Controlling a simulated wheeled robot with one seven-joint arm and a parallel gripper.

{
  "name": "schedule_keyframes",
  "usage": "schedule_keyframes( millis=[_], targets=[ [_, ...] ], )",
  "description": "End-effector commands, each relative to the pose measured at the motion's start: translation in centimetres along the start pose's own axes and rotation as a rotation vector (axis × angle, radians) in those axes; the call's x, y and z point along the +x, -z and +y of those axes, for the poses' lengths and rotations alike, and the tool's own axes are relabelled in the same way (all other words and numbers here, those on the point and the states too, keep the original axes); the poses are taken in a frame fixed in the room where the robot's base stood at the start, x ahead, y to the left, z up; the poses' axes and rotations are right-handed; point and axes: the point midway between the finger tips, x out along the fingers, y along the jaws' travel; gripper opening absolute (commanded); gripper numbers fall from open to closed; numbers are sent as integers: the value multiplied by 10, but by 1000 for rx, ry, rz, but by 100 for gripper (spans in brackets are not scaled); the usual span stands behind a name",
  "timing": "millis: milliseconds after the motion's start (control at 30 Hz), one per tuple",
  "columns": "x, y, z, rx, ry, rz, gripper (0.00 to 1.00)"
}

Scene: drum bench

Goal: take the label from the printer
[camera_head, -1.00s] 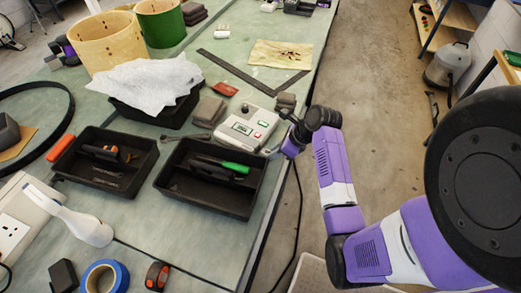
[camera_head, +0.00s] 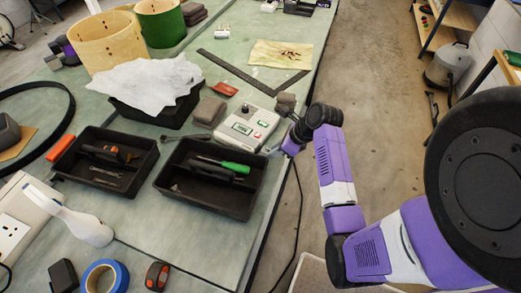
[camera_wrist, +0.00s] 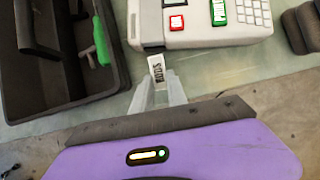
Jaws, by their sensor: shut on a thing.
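The label printer (camera_head: 247,128) is a pale box with a small display and red and green buttons, near the right edge of the bench. In the wrist view the printer (camera_wrist: 195,22) fills the top middle. A small white label (camera_wrist: 157,69) with dark printing sticks out just below the printer's front edge. My gripper (camera_wrist: 157,88) is shut on the label, its grey fingertips at the label's lower part. In the head view my gripper (camera_head: 275,150) is small beside the printer's front, and the label is hidden.
A black tray (camera_head: 240,210) with a green-handled tool lies left of my gripper; it also shows in the wrist view (camera_wrist: 25,95). Grey blocks (camera_head: 285,101) sit behind the printer. The bench's right edge runs close by, with open floor beyond.

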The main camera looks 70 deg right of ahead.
Motion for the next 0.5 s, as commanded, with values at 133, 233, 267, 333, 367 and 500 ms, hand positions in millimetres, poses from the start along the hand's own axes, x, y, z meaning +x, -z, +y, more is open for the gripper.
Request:
schedule_keyframes(
  millis=[133,233,267,333,367,500],
  targets=[
    [-3,-2,0,-1,1,0,5],
    [-5,-3,0,-1,1,-1,5],
    [-6,-4,0,-1,1,-1,5],
    [-7,-5,0,-1,1,-1,5],
    [-7,-5,0,-1,1,-1,5],
    [-10,-6,0,-1,0,0,5]
  ],
)
